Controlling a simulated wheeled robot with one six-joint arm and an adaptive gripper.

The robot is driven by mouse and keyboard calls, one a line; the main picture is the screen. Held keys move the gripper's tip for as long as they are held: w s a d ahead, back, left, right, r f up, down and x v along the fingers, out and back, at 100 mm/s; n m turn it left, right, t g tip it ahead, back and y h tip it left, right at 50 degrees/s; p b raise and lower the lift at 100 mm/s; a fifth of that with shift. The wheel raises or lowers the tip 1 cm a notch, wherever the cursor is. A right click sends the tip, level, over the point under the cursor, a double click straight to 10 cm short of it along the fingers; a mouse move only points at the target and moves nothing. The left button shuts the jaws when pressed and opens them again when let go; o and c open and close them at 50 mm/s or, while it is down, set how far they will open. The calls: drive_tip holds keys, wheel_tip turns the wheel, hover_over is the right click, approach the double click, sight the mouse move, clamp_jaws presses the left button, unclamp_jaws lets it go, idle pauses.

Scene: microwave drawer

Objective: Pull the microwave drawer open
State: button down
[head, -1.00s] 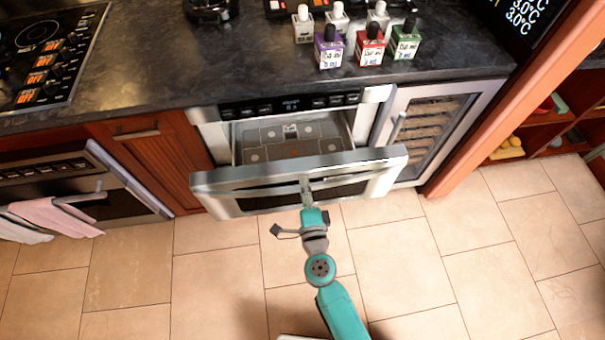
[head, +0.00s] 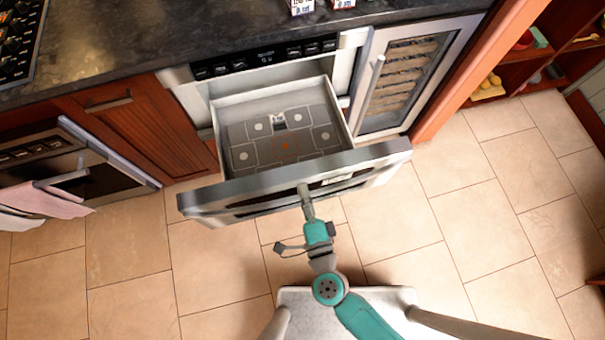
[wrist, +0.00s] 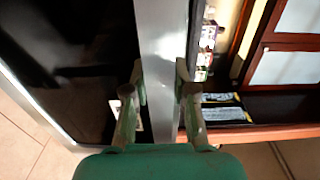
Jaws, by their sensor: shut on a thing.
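The microwave drawer (head: 240,112) is pulled well out from its cabinet under the counter, and its inner tray floor shows from above. Its steel front panel (head: 360,163) stands out over the floor, with a handle bar across it. My gripper (head: 305,193) is at the middle of the drawer front. In the wrist view my gripper (wrist: 158,90) has its two fingers on either side of a steel bar, the drawer handle (wrist: 160,30), and is shut on it. The exact finger contact is partly shaded.
A wine cooler (head: 405,75) with a vertical handle is right of the drawer. A wooden cabinet door (head: 130,130) and an oven (head: 75,170) with hanging towels are to the left. Tiled floor (head: 470,210) in front is clear.

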drive_tip(key=c, duration=0.9)
unclamp_jaws()
